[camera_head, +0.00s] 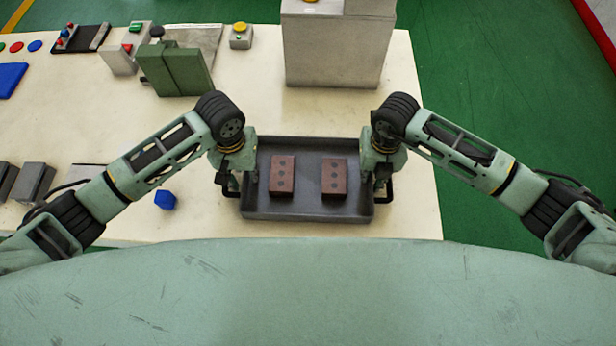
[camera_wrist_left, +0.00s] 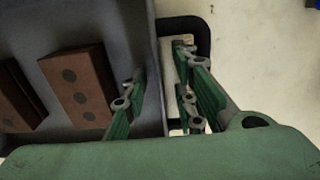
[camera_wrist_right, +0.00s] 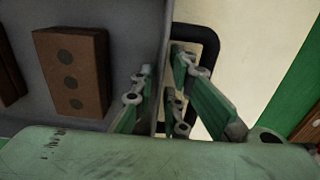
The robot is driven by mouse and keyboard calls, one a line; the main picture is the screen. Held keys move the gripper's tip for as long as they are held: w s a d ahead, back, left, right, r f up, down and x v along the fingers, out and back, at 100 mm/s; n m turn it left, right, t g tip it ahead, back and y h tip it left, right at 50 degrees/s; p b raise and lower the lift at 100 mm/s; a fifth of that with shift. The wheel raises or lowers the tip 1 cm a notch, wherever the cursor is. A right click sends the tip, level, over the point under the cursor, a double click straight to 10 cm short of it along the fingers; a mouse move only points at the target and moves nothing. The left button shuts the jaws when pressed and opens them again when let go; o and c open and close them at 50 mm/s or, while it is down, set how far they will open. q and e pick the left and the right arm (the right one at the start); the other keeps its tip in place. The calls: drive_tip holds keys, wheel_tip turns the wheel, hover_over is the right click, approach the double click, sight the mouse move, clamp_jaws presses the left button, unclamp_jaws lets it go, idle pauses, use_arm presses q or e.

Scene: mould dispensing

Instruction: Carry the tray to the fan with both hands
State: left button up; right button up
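The dark grey tray (camera_head: 310,212) lies on the table in front of me, with two brown blocks, left (camera_head: 283,177) and right (camera_head: 333,179), inside. Each end has a black loop handle; the left wrist view shows one (camera_wrist_left: 207,40) and the right wrist view the other (camera_wrist_right: 212,50). My left gripper (camera_head: 240,182) straddles the tray's left end wall, one finger inside, one outside within the handle loop; its fingers look apart from the wall. My right gripper (camera_head: 376,180) straddles the right end wall likewise, with a narrower gap. I cannot make out a fan.
A large grey box (camera_head: 338,50) stands behind the tray. A green block-like fixture (camera_head: 176,70) and a yellow-button box (camera_head: 241,37) are at the back left. A blue piece (camera_head: 165,200) lies left of the tray. Green floor (camera_head: 490,80) is open to the right.

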use_arm(q)
drive_tip(key=shift+f, duration=0.15)
drive_tip(key=shift+c, duration=0.4)
clamp_jaws()
